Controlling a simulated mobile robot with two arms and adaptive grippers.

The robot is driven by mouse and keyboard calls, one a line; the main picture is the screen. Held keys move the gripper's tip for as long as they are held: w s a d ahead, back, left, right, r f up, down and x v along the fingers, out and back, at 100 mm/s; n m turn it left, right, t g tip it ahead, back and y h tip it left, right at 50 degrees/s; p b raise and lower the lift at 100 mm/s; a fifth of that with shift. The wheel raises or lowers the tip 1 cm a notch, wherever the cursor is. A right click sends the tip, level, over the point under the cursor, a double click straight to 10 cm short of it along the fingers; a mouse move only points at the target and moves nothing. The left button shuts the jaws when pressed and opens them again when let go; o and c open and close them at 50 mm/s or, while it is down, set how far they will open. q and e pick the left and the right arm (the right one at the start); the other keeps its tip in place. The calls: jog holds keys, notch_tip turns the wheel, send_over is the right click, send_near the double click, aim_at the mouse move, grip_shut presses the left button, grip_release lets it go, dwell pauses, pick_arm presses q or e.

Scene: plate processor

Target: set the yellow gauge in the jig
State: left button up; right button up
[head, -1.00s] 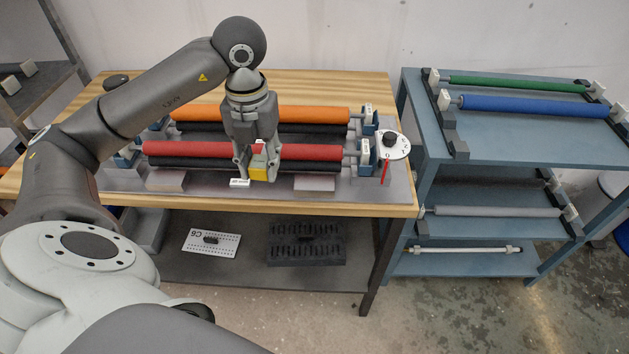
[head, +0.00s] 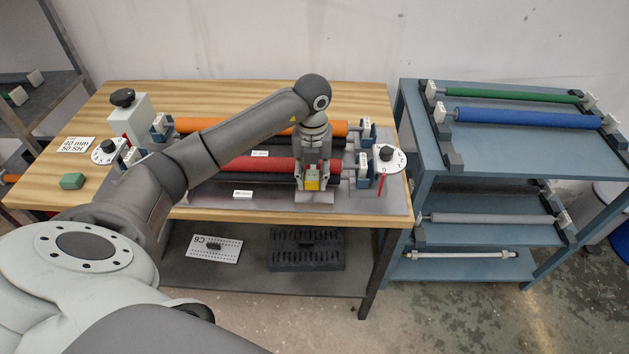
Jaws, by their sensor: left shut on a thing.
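My left gripper (head: 313,186) is shut on the yellow gauge (head: 312,184), a small block between its fingertips. It is in front of the right part of the red roller (head: 235,164), near that roller's right end. A light grey block (head: 315,198) on the processor's base lies just below the gauge. It may be the jig, but I cannot tell for sure. I also cannot tell whether the gauge touches it. The fingers hide part of the gauge. My right gripper is not in view.
An orange roller (head: 215,125) lies behind the red one. A white dial (head: 389,159) stands just right of the gripper. A green block (head: 72,181) lies on the table's left. A blue rack (head: 490,154) with more rollers stands at right. The lower shelf holds a dark slotted block (head: 306,249).

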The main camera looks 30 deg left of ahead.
aim_at(315, 195)
pick_arm(q)
jog(key=shift+w+d+f, duration=0.1)
jog(key=shift+w+f, duration=0.1)
jog(key=shift+f, duration=0.05)
jog(key=shift+f+p, duration=0.35)
jog(key=shift+p, duration=0.05)
notch_tip(315, 195, down, 2)
jog(key=shift+f+p, duration=0.1)
jog(key=shift+p, duration=0.4)
jog(key=shift+w+f, duration=0.1)
jog(key=shift+f, duration=0.1)
jog(key=shift+f, duration=0.1)
jog(key=shift+f+b, duration=0.3)
jog(key=shift+b, duration=0.05)
jog(key=o, duration=1.1)
jog(key=shift+c, duration=0.2)
